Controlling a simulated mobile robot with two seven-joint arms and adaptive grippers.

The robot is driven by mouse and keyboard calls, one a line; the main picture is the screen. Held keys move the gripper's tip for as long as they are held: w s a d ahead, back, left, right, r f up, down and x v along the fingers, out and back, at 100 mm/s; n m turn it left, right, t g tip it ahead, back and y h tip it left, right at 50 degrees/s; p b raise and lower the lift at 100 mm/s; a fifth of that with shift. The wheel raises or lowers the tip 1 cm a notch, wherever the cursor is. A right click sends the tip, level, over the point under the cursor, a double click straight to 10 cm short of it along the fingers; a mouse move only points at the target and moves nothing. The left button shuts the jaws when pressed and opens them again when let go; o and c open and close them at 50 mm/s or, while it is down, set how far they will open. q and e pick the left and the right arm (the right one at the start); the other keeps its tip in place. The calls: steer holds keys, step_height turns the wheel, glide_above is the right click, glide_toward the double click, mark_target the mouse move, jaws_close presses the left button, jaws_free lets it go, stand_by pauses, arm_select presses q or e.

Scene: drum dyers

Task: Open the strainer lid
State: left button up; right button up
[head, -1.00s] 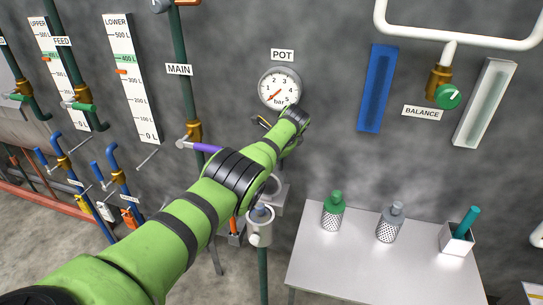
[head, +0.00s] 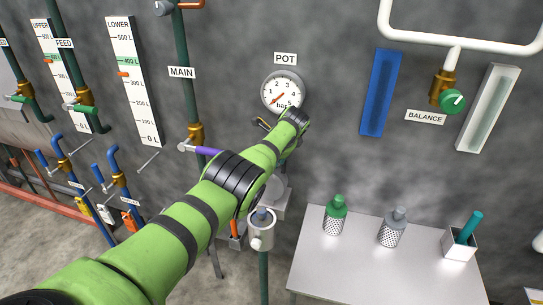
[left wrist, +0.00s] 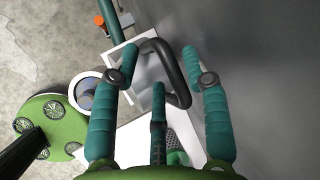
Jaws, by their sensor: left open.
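My left gripper (left wrist: 160,62) is open in the left wrist view, its teal fingers spread around a dark looped handle (left wrist: 182,83). The handle lies between the fingertips, and I see no grip on it. It rises beside a pale square housing (left wrist: 117,54), which I take to be the strainer and its lid; whether the lid is shut I cannot tell. In the head view the left gripper (head: 264,123) is mostly hidden behind my green wrist, below the POT gauge (head: 283,92). A grey block (head: 280,202) shows partly behind the arm. My right gripper is not in view.
A grey cylinder (head: 261,229) stands on a post close under my arm. A white table (head: 335,272) at right holds a green-topped strainer basket (head: 334,217), a grey one (head: 392,230) and a white box (head: 459,244). The MAIN pipe (head: 184,75) runs down at left.

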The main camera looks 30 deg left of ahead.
arm_select(q)
steer(key=shift+d, duration=0.1)
steer(key=shift+d+r, duration=0.2)
steer(key=shift+d, duration=0.05)
steer(key=shift+v, duration=0.95)
steer(key=v, duration=0.9)
steer(key=shift+s+a+r, duration=0.15)
steer(key=shift+r, duration=0.15)
